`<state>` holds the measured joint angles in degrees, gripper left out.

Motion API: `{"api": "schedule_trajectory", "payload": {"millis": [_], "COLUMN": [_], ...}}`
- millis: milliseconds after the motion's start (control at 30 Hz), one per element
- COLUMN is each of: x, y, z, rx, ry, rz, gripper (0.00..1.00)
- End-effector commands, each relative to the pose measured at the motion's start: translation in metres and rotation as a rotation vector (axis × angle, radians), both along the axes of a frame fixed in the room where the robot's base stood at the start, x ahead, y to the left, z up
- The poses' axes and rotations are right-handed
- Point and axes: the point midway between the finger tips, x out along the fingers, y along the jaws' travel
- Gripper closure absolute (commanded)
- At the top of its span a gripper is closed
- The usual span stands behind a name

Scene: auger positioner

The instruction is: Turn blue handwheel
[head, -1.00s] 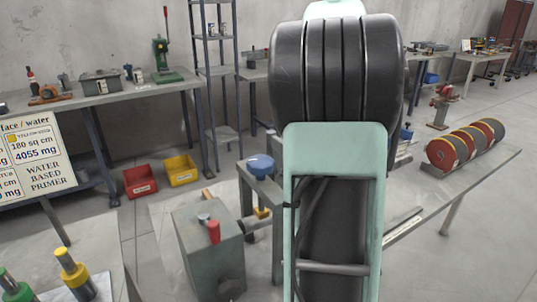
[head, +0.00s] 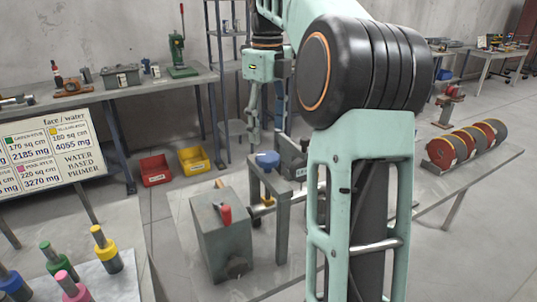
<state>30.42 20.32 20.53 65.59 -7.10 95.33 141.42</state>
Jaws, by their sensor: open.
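The blue handwheel (head: 267,160) sits on top of a grey upright frame, beside a grey box-shaped housing (head: 221,232) with a red handle on it. My gripper (head: 252,138) hangs pointing down from my pale green arm, just above and slightly left of the handwheel in the picture. It is open and appears empty, and it looks apart from the wheel. How far it stands in front of or behind the wheel is hard to tell. My arm hides part of the machine to the right of the wheel.
A sign board (head: 55,155) and several colour-topped cylinders stand at the left. Red (head: 155,170) and yellow (head: 194,160) bins lie on the floor behind. A row of red and dark discs (head: 466,146) sits on the bench at the right. A shelf rack (head: 226,60) stands behind.

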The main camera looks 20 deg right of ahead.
Motion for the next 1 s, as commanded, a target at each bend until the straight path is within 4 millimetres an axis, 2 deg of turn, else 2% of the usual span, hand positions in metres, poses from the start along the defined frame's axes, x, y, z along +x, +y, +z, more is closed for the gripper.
{"api": "schedule_trajectory", "payload": {"millis": [33, 100, 300, 500, 767, 1000], "x": [-0.001, -0.001, -0.001, 0.0, 0.0, 0.0], "y": [-0.001, 0.0, 0.0, 0.0, 0.0, 0.0], "z": [-0.015, -0.028, -0.058, -0.07, -0.07, -0.07], "rx": [0.001, 0.001, 0.002, 0.001, 0.001, 0.001], "ry": [0.003, 0.002, 0.001, -0.002, -0.002, -0.002], "rz": [-0.001, -0.001, -0.001, 0.0, 0.0, 0.0], "gripper": [0.4, 0.4, 0.4, 0.4, 0.4, 0.65]}}
